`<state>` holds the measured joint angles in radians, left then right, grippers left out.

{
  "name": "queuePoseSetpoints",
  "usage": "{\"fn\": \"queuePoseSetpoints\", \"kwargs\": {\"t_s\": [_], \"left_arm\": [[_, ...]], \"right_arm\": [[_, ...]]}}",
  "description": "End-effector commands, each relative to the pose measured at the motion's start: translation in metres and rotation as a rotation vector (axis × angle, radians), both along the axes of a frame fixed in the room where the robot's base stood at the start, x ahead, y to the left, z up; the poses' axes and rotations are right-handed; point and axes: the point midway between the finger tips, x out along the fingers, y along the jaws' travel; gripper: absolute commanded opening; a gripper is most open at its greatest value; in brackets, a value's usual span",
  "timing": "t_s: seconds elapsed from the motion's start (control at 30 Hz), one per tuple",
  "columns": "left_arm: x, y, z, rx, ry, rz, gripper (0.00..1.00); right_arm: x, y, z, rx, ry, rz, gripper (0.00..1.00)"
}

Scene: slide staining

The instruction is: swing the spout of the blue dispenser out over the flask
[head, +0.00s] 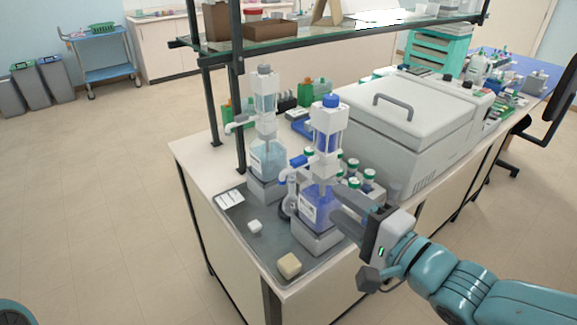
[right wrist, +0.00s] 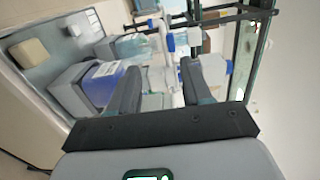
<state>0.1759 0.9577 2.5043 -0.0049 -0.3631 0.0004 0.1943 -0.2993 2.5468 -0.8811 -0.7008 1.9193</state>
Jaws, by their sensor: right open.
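The blue dispenser (head: 318,197) is a bottle of blue liquid with a white pump and blue cap, standing on a grey block. Its pale spout (head: 290,178) is at the bottle's left side and bends downward. My right gripper (head: 340,207) is open beside the bottle's right side, its fingers pointing at it. In the right wrist view the bottle (right wrist: 103,84) lies left of the open fingers (right wrist: 160,82), with white pump parts beyond them. Contact cannot be told. I cannot make out a flask clearly. My left gripper is not in view.
A second dispenser with pale blue liquid (head: 268,158) stands behind on the left. Green-capped bottles (head: 368,178) stand close behind my gripper. A large grey lidded machine (head: 405,135) is on the right. A beige block (head: 289,265) and small white piece (head: 255,228) lie on the grey tray (head: 262,252).

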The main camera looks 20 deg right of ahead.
Motion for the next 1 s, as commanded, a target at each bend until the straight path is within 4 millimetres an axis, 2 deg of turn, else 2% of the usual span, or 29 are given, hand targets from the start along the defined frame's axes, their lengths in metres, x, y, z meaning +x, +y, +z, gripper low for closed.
{"fn": "queuePoseSetpoints", "kwargs": {"t_s": [0.17, 0.37, 0.43, 0.53, 0.8, 1.0], "left_arm": [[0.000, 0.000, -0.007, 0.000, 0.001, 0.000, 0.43], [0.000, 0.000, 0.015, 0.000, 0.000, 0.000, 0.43], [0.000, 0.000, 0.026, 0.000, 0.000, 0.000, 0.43], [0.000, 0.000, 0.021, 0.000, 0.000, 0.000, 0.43], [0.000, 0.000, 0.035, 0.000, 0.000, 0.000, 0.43], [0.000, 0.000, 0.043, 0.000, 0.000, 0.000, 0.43]], "right_arm": [[-0.008, -0.007, 0.010, -0.010, -0.047, -0.017, 0.49], [0.008, -0.001, 0.014, -0.004, -0.040, -0.011, 0.49], [0.017, 0.002, 0.014, -0.006, -0.037, -0.014, 0.49], [0.041, 0.013, 0.009, -0.007, -0.042, -0.012, 0.49], [0.103, 0.036, 0.010, -0.008, -0.040, -0.017, 0.49], [0.134, 0.047, 0.010, -0.009, -0.043, -0.019, 0.49]]}}
